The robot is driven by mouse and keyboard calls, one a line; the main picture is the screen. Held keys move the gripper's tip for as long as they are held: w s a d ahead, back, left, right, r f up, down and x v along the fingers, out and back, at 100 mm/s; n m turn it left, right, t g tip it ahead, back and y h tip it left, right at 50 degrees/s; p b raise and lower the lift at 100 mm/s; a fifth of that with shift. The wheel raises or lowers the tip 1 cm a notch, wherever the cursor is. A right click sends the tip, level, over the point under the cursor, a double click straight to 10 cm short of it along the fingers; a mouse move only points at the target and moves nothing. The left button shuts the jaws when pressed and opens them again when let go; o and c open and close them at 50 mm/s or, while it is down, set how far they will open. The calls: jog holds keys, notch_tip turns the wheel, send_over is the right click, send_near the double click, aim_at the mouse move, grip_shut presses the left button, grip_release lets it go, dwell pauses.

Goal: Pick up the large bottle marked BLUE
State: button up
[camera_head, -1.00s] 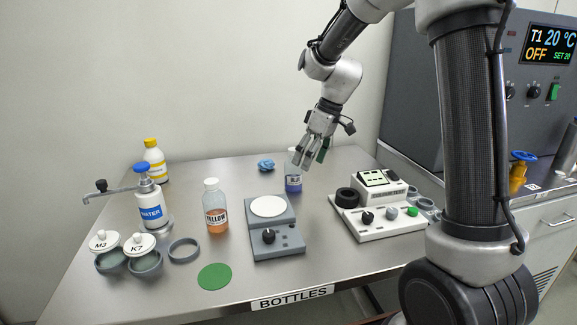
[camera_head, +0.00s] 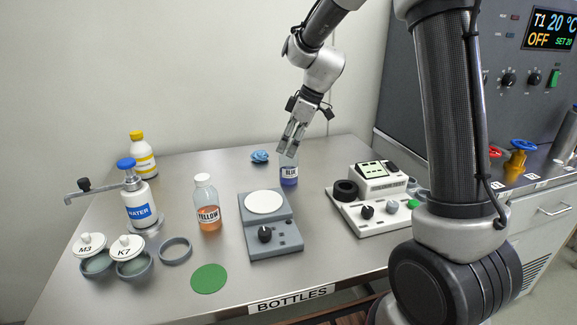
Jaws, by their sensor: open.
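My gripper (camera_head: 291,143) is open and points down at the top of this bottle. The fingers overlap the bottle's top in the picture and hide its cap. I cannot tell whether they are around it or touch it.
A white instrument (camera_head: 371,212) stands to the right. A blue crumpled item (camera_head: 260,156) lies behind. WATER bottle (camera_head: 139,205) is far left.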

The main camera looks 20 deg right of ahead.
aim_at(284, 155)
jog(key=x, duration=0.5)
jog(key=shift+d, duration=0.1)
jog(key=shift+s, duration=0.1)
jog(key=shift+c, duration=0.2)
jog(key=c, duration=1.1)
